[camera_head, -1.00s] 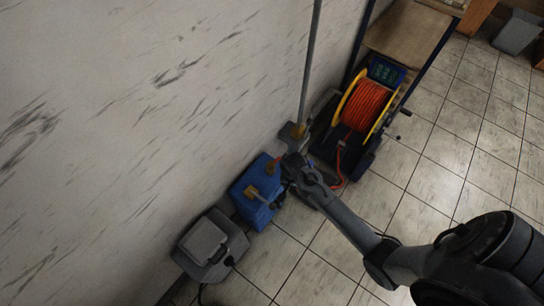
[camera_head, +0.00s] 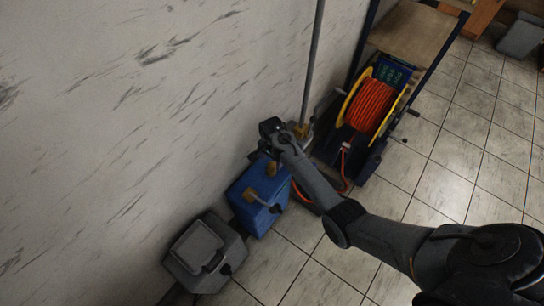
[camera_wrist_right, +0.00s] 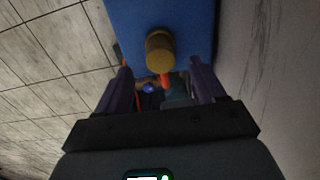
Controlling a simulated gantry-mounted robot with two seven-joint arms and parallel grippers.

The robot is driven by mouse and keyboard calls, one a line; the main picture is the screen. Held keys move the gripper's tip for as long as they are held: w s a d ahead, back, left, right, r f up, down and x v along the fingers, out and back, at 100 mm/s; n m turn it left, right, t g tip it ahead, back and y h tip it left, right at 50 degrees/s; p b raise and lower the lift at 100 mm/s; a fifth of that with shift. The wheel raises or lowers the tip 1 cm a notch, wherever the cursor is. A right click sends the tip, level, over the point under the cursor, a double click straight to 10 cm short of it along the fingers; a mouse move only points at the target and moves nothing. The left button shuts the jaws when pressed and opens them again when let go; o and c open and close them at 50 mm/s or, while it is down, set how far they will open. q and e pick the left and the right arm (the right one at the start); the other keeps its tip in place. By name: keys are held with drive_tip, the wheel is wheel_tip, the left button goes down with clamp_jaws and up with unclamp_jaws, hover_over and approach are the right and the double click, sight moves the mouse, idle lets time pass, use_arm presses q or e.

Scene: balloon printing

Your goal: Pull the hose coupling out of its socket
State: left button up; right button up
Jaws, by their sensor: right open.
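The blue box (camera_head: 262,200) stands on the floor by the wall, with a brass fitting (camera_head: 271,168) near its back corner. In the right wrist view a brass cylinder (camera_wrist_right: 158,52) projects from the blue box, with a short orange-red piece (camera_wrist_right: 166,80) at its end. I cannot tell for sure which part is the coupling and which the socket. My right gripper (camera_head: 262,150) is beside that back corner, close to the wall. In the wrist view its two fingers (camera_wrist_right: 165,88) are apart, with the orange-red piece seen between them. My left gripper is not in view.
An orange hose (camera_head: 370,105) is wound on a yellow-rimmed reel to the right, and some of it runs low along the floor. A grey case (camera_head: 203,255) stands left of the blue box. A grey pole (camera_head: 312,70) rises by the wall.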

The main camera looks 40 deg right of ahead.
sight(272, 164)
drive_tip(key=shift+f+b, duration=1.2)
drive_tip(key=shift+f, duration=1.5)
clamp_jaws()
